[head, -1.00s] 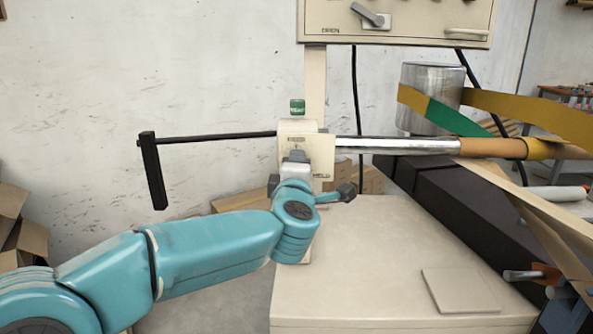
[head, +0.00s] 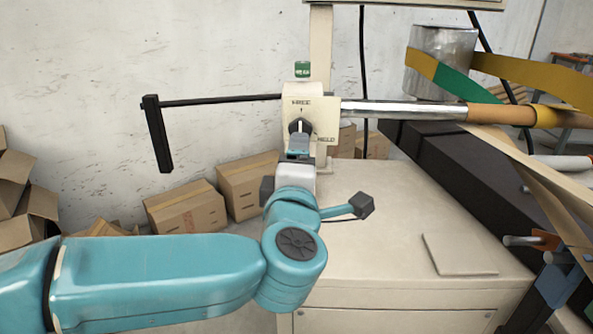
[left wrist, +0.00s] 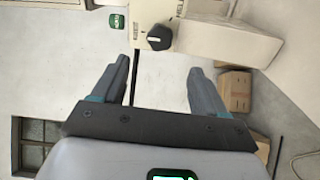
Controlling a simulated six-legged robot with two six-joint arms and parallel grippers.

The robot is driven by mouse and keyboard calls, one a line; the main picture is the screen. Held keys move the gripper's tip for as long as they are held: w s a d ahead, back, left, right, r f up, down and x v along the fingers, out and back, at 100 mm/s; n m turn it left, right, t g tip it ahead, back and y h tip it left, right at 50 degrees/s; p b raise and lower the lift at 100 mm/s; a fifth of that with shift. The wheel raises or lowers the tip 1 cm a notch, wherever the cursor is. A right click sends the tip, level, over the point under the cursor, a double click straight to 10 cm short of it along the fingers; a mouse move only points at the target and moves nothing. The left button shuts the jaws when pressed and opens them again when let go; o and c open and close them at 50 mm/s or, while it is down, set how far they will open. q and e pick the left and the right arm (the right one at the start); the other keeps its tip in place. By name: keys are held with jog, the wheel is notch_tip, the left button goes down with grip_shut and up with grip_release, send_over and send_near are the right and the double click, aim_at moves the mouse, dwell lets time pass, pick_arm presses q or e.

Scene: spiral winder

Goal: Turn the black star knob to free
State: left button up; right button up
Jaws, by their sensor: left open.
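The black star knob (head: 300,126) sits on the cream plate (head: 325,112) of the winder's head, between the FREE mark above and the HELD mark at right. My right gripper is not in view.
A crank handle (head: 158,135) extends left of the head. A steel shaft (head: 400,110) with a cardboard tube (head: 495,114) runs right. The cream cabinet top (head: 385,215) below is mostly clear, with a flat plate (head: 460,254) on it. Cardboard boxes (head: 185,210) stand behind at left.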

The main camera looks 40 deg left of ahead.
pick_arm(q)
jog(key=shift+v, duration=1.6)
